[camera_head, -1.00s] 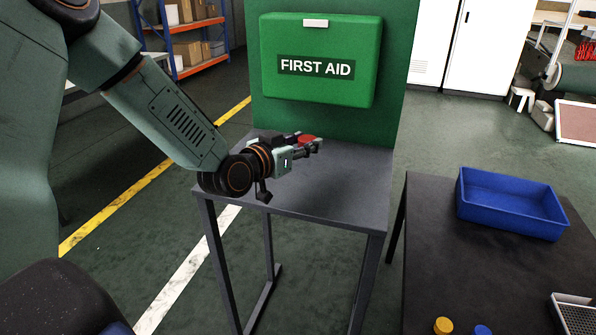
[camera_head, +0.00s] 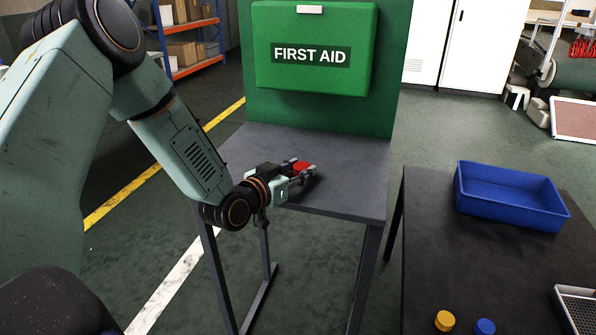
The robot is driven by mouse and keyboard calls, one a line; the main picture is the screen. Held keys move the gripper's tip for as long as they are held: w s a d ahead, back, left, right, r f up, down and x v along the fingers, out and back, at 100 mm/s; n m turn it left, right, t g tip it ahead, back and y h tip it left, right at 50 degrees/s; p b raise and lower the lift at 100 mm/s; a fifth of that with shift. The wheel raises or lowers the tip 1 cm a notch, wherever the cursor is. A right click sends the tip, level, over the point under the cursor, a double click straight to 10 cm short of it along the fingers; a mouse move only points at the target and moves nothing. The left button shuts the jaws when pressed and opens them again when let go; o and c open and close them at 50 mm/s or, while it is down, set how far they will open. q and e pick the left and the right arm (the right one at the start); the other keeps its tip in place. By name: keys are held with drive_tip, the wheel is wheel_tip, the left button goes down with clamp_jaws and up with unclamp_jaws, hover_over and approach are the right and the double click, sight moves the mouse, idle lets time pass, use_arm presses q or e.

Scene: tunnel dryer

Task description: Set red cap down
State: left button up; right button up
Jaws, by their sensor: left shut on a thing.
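The red cap (camera_head: 302,166) is between the fingers of my left gripper (camera_head: 301,174), which is shut on it. The gripper is low over the grey table (camera_head: 346,168) under the first aid box, near its left front part. I cannot tell whether the cap touches the tabletop. A dark shadow lies close beside the fingers. My right gripper is not in view.
A green first aid box (camera_head: 312,48) hangs on a green panel behind the table. At right, a dark table (camera_head: 440,235) holds a blue bin (camera_head: 511,191), a yellow cap (camera_head: 445,320), a blue cap (camera_head: 485,326) and a metal tray (camera_head: 578,310). The grey tabletop's right half is clear.

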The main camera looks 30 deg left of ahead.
use_arm(q)
drive_tip(key=shift+s+f, duration=0.15)
drive_tip(key=o, duration=0.7)
drive_tip(key=shift+w+f, duration=0.1)
drive_tip(key=shift+w, duration=0.1)
drive_tip(key=shift+o, duration=0.6)
drive_tip(key=shift+s, duration=0.1)
